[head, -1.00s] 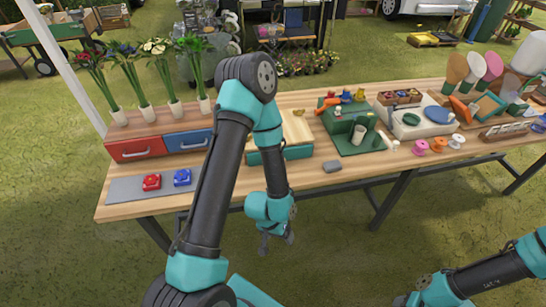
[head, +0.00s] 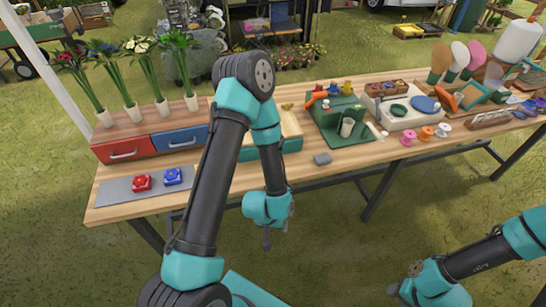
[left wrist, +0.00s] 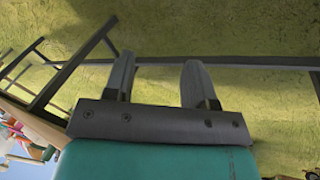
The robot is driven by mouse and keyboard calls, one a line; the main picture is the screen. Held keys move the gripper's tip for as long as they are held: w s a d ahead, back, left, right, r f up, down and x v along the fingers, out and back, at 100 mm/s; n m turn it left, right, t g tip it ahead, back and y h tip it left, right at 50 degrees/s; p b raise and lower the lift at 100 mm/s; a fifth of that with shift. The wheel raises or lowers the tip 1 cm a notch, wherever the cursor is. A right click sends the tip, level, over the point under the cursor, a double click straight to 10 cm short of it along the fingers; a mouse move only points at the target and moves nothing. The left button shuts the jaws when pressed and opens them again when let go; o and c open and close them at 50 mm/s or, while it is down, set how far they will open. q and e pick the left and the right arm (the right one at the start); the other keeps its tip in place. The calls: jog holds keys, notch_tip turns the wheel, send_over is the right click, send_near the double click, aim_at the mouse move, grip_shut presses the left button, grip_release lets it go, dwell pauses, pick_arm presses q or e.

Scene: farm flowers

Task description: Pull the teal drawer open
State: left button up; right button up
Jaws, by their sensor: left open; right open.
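Red (head: 123,149) and blue (head: 180,139) drawers stand left, with flowers in white vases on top. A grey mat (head: 115,191) holds red and blue buttons. A small grey block (head: 322,159) lies near the front edge. Tools and spools fill the table's right side.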

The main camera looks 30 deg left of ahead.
pick_arm(q)
jog(key=w+r+n+t+y, duration=0.4)
jog(key=w+t+y, duration=0.2)
jog(key=y, duration=0.1)
notch_tip(320, 180, up, 11)
jog(key=s+d+n+t+y, duration=0.1)
jog(key=t+y, duration=0.3)
jog(key=y, duration=0.4)
jog(key=shift+s+d+n+y, duration=0.4)
jog(key=shift+s, duration=0.3)
jog(key=shift+w+a, duration=0.1)
jog(key=x, duration=1.7)
jog(key=shift+w, duration=0.15)
grip_shut()
